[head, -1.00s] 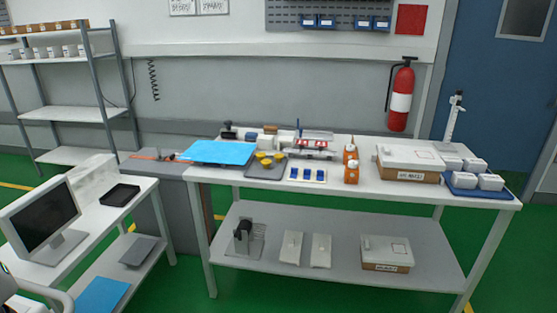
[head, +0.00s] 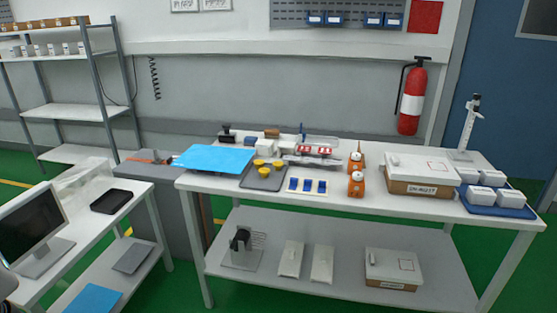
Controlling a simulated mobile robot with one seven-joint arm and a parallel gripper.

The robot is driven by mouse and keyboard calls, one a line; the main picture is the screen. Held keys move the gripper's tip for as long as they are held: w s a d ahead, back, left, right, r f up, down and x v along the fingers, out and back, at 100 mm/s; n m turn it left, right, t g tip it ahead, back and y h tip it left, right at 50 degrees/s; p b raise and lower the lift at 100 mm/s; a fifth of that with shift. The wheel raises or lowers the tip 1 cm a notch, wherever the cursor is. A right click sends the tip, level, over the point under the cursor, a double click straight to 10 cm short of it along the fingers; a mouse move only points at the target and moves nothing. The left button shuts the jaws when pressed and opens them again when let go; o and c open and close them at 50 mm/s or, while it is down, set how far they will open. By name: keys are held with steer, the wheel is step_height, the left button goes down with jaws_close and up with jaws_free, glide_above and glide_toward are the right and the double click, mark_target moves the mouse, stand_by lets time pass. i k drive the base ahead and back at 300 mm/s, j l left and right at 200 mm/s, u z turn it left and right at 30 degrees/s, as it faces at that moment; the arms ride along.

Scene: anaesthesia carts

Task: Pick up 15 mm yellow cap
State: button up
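Small yellow caps (head: 265,172) stand close together on a dark grey tray (head: 250,184) on the white workbench, left of its middle in the head view. They are too small here to read any size. Nothing covers them from above. My gripper is not in view.
A blue sheet (head: 214,158) lies left of the tray. A white card with blue pieces (head: 307,185) and orange bottles (head: 356,184) are to its right, with a white-lidded box (head: 420,171) farther right. A side table with a monitor (head: 28,226) stands at left.

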mark_target(277, 165)
steer(key=i+l+u, duration=0.2)
steer(key=i+l, duration=0.85)
steer(key=i, duration=0.15)
steer(key=i+l+u, duration=0.1)
steer(key=i, duration=0.35)
steer(key=i+l, duration=0.35)
